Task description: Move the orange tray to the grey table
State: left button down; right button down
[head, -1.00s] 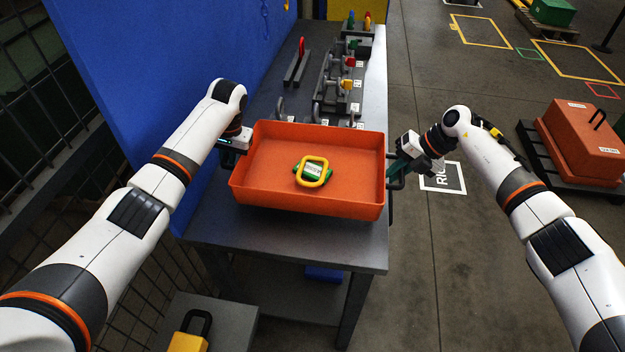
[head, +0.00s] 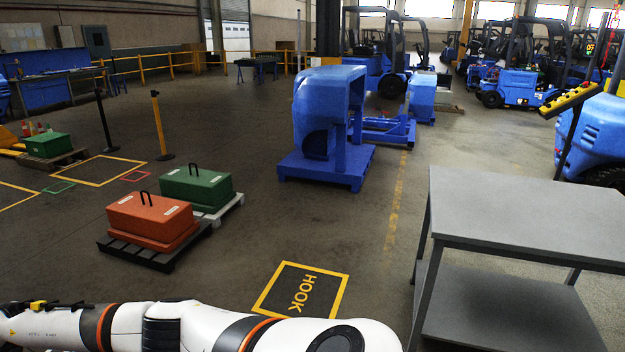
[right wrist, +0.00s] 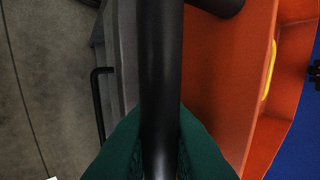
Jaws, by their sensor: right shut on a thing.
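The grey table (head: 530,214) stands at the right of the head view, with a bare top and a lower shelf. The orange tray (right wrist: 225,85) is out of the head view; the right wrist view shows part of its inside and wall. My right gripper (right wrist: 160,150), with green fingers, is shut on the tray's black handle (right wrist: 160,60). A yellow strip (right wrist: 270,70), apparently the handle of the piece in the tray, shows at the tray's right part. My left gripper is not clearly seen; a small dark shape at the wrist view's right edge cannot be made out.
An orange case (head: 150,219) and a green case (head: 196,187) sit on pallets at the left. A yellow-framed HOOK floor mark (head: 300,290) lies before the table. A blue machine body (head: 325,115) stands behind. Open floor lies between.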

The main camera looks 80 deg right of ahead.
aim_at(501, 213)
jog(key=k+l, duration=0.2)
jog(key=l, duration=0.2)
jog(key=k+l, duration=0.15)
jog(key=l, duration=0.2)
jog(key=k+l, duration=0.2)
jog(key=l, duration=0.2)
jog(key=k+l, duration=0.15)
jog(key=l, duration=0.2)
jog(key=k+l, duration=0.2)
jog(key=l, duration=0.2)
jog(key=k+l, duration=0.2)
jog(key=l, duration=0.15)
jog(key=k+l, duration=0.15)
jog(key=l, duration=0.25)
jog(key=k+l, duration=0.2)
jog(key=l, duration=0.15)
jog(key=l+z, duration=0.15)
jog(key=z, duration=0.2)
jog(key=k+l+z, duration=0.1)
jog(key=z, duration=0.25)
jog(key=l+z, duration=0.2)
jog(key=z, duration=2.1)
